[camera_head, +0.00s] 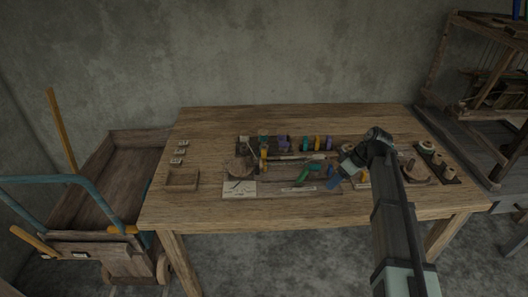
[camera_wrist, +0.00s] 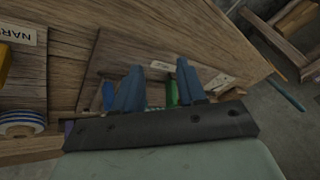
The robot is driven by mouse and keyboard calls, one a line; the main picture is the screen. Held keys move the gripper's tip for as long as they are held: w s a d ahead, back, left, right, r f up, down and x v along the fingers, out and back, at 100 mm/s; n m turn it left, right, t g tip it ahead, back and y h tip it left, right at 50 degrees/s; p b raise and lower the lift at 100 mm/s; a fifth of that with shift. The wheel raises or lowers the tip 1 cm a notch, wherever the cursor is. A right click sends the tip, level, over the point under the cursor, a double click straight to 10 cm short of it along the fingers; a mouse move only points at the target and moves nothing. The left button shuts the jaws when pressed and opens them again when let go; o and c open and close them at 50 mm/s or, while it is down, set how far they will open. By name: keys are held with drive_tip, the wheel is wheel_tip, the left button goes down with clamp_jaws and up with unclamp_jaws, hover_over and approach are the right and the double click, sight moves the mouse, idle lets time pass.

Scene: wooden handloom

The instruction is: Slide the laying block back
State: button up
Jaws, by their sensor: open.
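My gripper (camera_head: 335,183) has blue fingers and hangs low over the front right part of the table. In the wrist view my gripper (camera_wrist: 157,80) has its two fingers apart, with nothing seen held between them. A green piece (camera_wrist: 171,92) shows just behind the fingers; a green tool (camera_head: 302,175) lies left of my gripper in the head view. A yellow piece (camera_wrist: 4,62) is at the left edge of the wrist view, partly cut off. I cannot tell for certain which piece is the laying block; my arm and fingers hide part of this area.
Several coloured spools (camera_head: 305,143) stand behind the tools. An empty wooden tray (camera_head: 182,180) sits at the left. A spool rack (camera_head: 428,148) is at the right. A striped spool (camera_wrist: 20,123) shows in the wrist view.

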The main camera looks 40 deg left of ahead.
drive_tip(key=w+a+r+n+t+h, duration=0.1)
drive_tip(key=w+a+r+n, duration=0.1)
drive_tip(key=a, duration=0.5)
drive_tip(key=w+a+r+n+t, duration=0.1)
drive_tip(key=a+r, duration=0.2)
drive_tip(key=a, duration=0.4)
wheel_tip(320, 180, up, 4)
drive_tip(key=r+n+t+h, duration=0.1)
drive_tip(key=n+h, duration=0.3)
drive_tip(key=n, duration=0.2)
hover_over(264, 150)
wheel_tip(264, 150, down, 14)
drive_tip(key=shift+w+a+r, duration=0.1)
clamp_jaws()
